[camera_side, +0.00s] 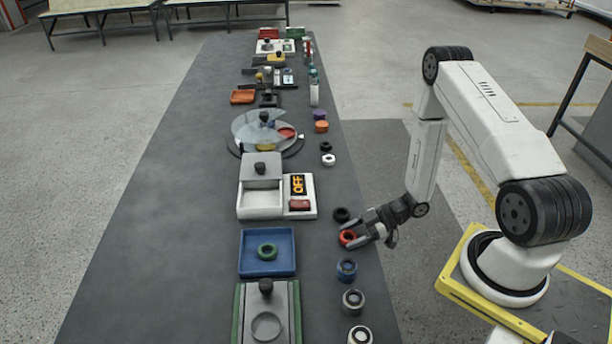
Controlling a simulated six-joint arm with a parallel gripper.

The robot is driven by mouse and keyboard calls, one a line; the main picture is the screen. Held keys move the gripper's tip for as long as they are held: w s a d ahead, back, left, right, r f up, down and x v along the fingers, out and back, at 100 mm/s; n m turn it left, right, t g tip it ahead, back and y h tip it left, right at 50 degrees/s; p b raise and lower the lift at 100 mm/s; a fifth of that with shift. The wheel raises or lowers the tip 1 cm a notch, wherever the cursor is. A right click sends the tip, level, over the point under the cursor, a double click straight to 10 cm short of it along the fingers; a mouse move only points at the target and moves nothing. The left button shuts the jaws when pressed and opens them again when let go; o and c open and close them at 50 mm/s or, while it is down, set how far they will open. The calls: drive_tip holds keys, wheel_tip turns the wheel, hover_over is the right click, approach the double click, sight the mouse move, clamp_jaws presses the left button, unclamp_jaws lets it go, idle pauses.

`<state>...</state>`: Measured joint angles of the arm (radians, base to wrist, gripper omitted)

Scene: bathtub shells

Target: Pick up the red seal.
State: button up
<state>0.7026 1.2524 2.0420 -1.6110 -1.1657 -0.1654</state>
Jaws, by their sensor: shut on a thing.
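The red seal (346,237) is a small red ring near the right edge of the long dark table. My gripper (352,237) is at the seal from the right, with its fingers closed around it. The fingers hide part of the ring. The seal appears at table height; I cannot tell whether it touches the surface.
A black ring (341,214) sits just behind the seal and a blue ring (346,268) in front, with grey rings nearer. A blue tray (267,229) with a green ring (267,252) and a white box (260,207) stand left. The table's left side is clear.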

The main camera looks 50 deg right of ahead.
sight(351, 235)
drive_tip(key=shift+r, duration=0.15)
drive_tip(key=shift+r, duration=4.85)
drive_tip(key=shift+w, duration=0.1)
